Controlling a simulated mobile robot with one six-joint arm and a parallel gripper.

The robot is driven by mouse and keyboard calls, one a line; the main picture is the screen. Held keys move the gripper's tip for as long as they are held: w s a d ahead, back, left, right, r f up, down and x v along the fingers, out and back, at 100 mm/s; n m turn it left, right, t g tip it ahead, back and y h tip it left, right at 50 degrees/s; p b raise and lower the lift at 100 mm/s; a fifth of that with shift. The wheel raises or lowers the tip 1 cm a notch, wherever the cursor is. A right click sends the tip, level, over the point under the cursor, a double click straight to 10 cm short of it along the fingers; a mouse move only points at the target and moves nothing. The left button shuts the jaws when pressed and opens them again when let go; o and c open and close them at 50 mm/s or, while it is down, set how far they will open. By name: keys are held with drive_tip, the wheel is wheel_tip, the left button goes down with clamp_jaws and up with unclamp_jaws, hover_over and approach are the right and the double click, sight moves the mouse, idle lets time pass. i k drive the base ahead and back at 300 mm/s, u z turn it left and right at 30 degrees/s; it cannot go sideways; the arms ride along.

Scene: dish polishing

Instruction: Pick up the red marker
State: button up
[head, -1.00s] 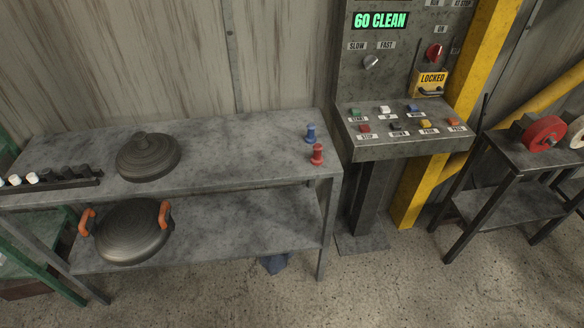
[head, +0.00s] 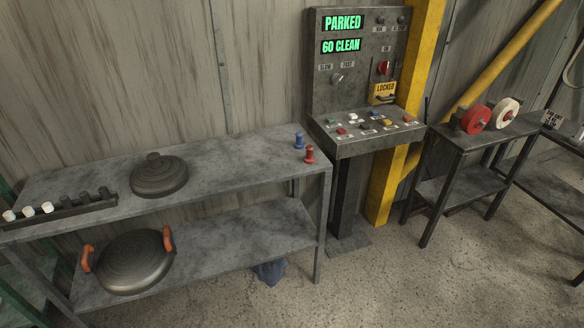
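The red marker (head: 309,154), a small peg-like piece with a wider base, stands upright near the right end of the grey bench's top (head: 235,165). A blue marker (head: 298,140) of the same shape stands just behind it and slightly left. Nothing touches or covers the red marker. My gripper is not in view.
A dark lidded disc (head: 160,177) sits on the bench top, left of a clear stretch. A rack (head: 62,218) with white and black pegs is at far left. An orange-handled round dish (head: 132,262) is on the lower shelf. A control console (head: 355,135) stands right of the bench.

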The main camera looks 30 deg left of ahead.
sight(308, 159)
drive_tip(key=z, duration=0.3)
drive_tip(key=k, duration=0.5)
drive_tip(key=u, duration=2.4)
drive_tip(key=i, duration=0.95)
drive_tip(key=u, duration=0.2)
